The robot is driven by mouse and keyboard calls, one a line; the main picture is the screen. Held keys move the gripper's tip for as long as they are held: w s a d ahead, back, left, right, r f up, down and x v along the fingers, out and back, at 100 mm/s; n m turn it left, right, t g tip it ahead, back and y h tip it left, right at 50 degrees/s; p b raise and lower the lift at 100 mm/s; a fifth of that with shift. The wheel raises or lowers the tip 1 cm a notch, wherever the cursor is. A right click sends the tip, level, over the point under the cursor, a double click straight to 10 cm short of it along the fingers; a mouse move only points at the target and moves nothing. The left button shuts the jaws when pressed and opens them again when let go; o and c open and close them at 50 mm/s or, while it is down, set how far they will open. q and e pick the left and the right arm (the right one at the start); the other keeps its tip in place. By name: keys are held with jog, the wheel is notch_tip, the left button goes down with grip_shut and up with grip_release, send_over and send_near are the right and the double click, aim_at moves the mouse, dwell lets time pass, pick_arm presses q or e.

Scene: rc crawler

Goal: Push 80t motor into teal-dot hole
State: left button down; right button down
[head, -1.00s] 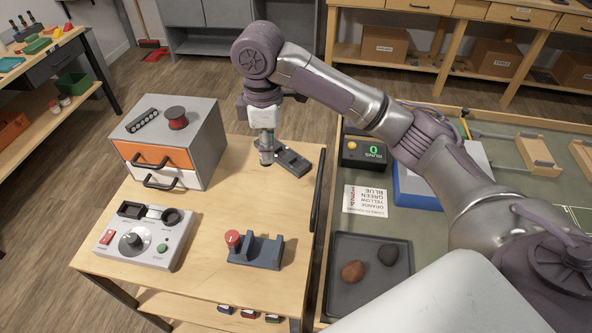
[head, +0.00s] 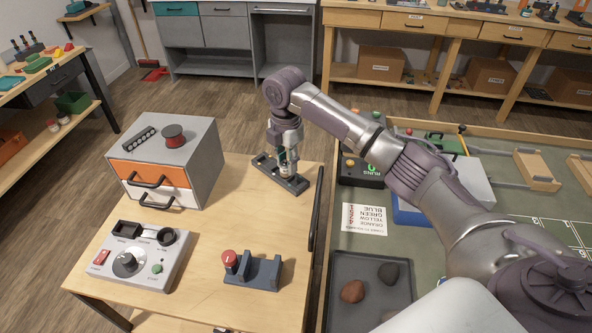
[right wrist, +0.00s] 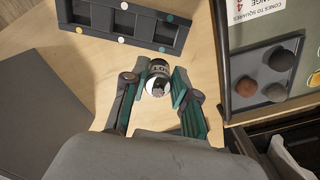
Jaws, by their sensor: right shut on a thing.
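My right gripper (head: 287,170) is over the dark slotted holder (head: 262,163) on the wooden table. In the right wrist view, its two fingers (right wrist: 157,84) are shut on the sides of a silver can motor (right wrist: 158,68) with a dark label, too small to read surely. The dark holder (right wrist: 108,20) has several holes with coloured dots at their edges. The hole with teal dots (right wrist: 164,34) is at its right end, just above the motor in the picture. The motor's lower end is hidden, so I cannot tell whether it touches the holder. My left gripper is not in view.
A drawer box (head: 196,135) stands left of the holder. A control panel (head: 130,256) and a dark stand with a red knob (head: 255,269) are at the table's front. A black tray with stones (head: 340,310) lies on the right bench. The table's middle is clear.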

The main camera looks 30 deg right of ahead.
aim_at(296, 184)
jog(key=d+f, duration=0.1)
jog(key=d, duration=0.1)
jog(key=shift+w+d+f, duration=0.4)
notch_tip(296, 184, down, 3)
jog(key=shift+f+p, duration=0.1)
jog(key=shift+p, duration=0.5)
jog(key=shift+s+f, duration=0.3)
jog(key=shift+f, duration=0.15)
jog(key=c, duration=1.3)
grip_release()
jog(key=shift+f, duration=0.1)
jog(key=o, duration=0.4)
jog(key=shift+w+f, duration=0.1)
jog(key=shift+w, duration=0.2)
